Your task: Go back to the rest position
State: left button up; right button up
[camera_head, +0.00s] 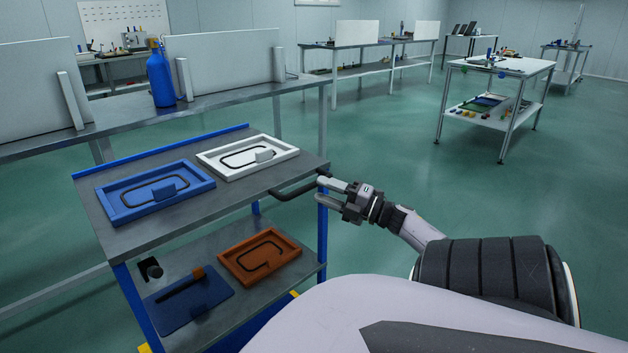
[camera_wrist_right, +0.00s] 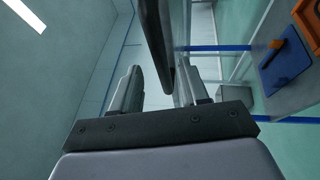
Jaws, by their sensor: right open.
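My right gripper (camera_head: 322,192) is open at the right end of the cart, close to the cart's black handle (camera_head: 297,188). In the right wrist view, the two fingers of my right gripper (camera_wrist_right: 160,84) stand apart, and the dark handle bar (camera_wrist_right: 156,35) runs down the picture between them. I cannot tell whether either finger touches the bar. No object is held. My left gripper is not in view.
The cart's top (camera_head: 205,205) bears a blue tray (camera_head: 118,212) and a white tray (camera_head: 282,151). Its lower shelf holds an orange tray (camera_head: 238,268) and a blue board (camera_head: 205,305). A bench with a blue bottle (camera_head: 160,80) stands behind. Floor to the right is clear.

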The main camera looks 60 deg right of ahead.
jog(key=shift+s+f, duration=0.15)
jog(key=shift+s, duration=1.05)
jog(key=w+a+f+m+g+h, duration=0.1)
jog(key=a+f+m+g, duration=0.2)
jog(key=a+f+m, duration=0.9)
jog(key=w+a+f+m+g, duration=0.1)
jog(key=a+f+g, duration=0.2)
jog(key=a+f, duration=1.05)
jog(key=s+a+r+m+g+y+p, duration=0.1)
jog(key=s+a+r+m+g, duration=0.15)
jog(key=a, duration=0.95)
jog(key=s+a+r+m+g+y+p, duration=0.15)
jog(key=a+r, duration=0.25)
jog(key=a, duration=0.8)
notch_tip(320, 180, up, 12)
jog(key=d+p, duration=0.2)
jog(key=p, duration=1.2)
jog(key=shift+s+r, duration=0.15)
jog(key=shift+s, duration=0.3)
